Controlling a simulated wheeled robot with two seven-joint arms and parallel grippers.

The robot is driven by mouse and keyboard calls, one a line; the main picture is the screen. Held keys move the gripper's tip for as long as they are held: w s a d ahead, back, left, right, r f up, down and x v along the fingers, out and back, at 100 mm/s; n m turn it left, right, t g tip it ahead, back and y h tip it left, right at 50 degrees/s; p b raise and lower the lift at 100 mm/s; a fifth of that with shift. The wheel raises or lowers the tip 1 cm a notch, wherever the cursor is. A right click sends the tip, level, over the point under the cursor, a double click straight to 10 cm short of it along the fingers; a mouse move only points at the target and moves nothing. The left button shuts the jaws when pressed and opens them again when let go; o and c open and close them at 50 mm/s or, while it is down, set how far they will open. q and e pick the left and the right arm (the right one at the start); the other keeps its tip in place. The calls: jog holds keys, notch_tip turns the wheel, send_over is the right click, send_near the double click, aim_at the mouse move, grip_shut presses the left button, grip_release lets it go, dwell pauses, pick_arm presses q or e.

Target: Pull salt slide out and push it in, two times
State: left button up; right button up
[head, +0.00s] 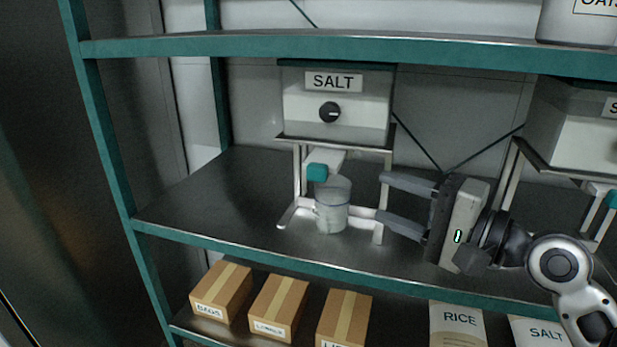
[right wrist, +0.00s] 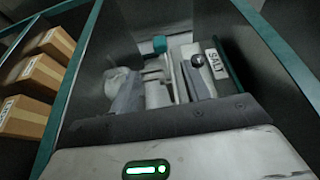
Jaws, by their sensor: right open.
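The salt dispenser (head: 335,108) is a pale box labelled SALT with a dark round knob (head: 330,112), standing on a metal stand on the shelf. The salt slide (head: 317,172) has a teal end and sticks out below the box; the teal end also shows in the right wrist view (right wrist: 159,45). A clear cup (head: 332,208) with pale contents stands under the slide. My right gripper (head: 379,197) is open, to the right of the cup and slide, its fingers pointing left and apart from the slide. My left gripper is not in view.
A second dispenser (head: 575,135) stands on the shelf at the right. The shelf (head: 190,205) is clear to the left of the stand. Cardboard boxes (head: 280,305) and bags labelled RICE (head: 457,325) and SALT sit on the shelf below. A teal upper shelf edge (head: 400,45) runs overhead.

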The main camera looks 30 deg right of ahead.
aim_at(326, 175)
jog(key=x, duration=0.7)
jog(key=shift+d+r+p, duration=0.1)
jog(key=shift+r+p, duration=0.05)
jog(key=shift+p, duration=0.25)
jog(key=p+x, duration=0.1)
jog(key=x, duration=0.4)
jog(key=shift+w, duration=0.4)
jog(key=shift+w+a+f, duration=0.25)
jog(key=shift+w+a, duration=0.1)
jog(key=shift+w, duration=0.25)
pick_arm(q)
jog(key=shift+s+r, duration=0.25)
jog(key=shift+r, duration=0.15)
